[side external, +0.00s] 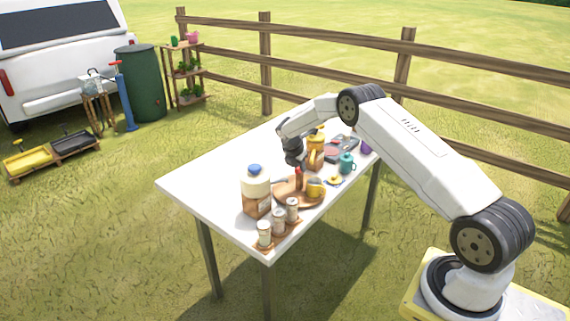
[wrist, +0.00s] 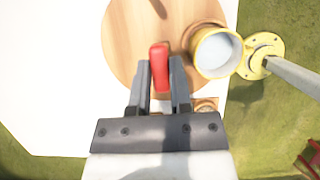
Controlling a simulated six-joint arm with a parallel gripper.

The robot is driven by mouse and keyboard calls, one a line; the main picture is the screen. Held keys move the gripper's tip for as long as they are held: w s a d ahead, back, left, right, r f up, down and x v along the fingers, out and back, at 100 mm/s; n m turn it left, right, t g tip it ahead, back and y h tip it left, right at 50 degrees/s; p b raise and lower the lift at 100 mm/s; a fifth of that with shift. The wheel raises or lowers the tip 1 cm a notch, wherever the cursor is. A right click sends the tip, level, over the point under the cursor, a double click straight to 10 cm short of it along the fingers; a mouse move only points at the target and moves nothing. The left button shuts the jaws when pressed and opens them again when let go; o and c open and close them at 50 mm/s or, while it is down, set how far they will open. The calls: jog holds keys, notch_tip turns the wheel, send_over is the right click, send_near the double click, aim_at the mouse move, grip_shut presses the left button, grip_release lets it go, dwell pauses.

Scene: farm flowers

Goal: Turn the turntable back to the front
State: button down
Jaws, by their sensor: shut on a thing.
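The turntable (side external: 284,191) is a round wooden disc on the white table; it fills the top middle of the wrist view (wrist: 122,40). A red upright handle (wrist: 159,60) stands at its rim and also shows in the side view (side external: 299,178). My gripper (wrist: 161,78) is shut on the red handle, one finger on each side. In the side view my gripper (side external: 297,164) is above the disc. A yellow mug (side external: 314,187) sits on the disc; in the wrist view the mug (wrist: 217,52) is right of the handle, with pale contents.
A carton-like bottle with a blue cap (side external: 256,190) stands left of the turntable. Several small jars (side external: 278,222) stand at the near table corner. A teal mug (side external: 347,163) and a dark tray (side external: 342,148) are at the right. The left tabletop (side external: 205,175) is clear.

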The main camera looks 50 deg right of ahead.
jog(key=c, duration=0.5)
grip_release()
jog(key=shift+c, duration=0.2)
jog(key=v, duration=0.8)
jog(key=shift+f, duration=0.1)
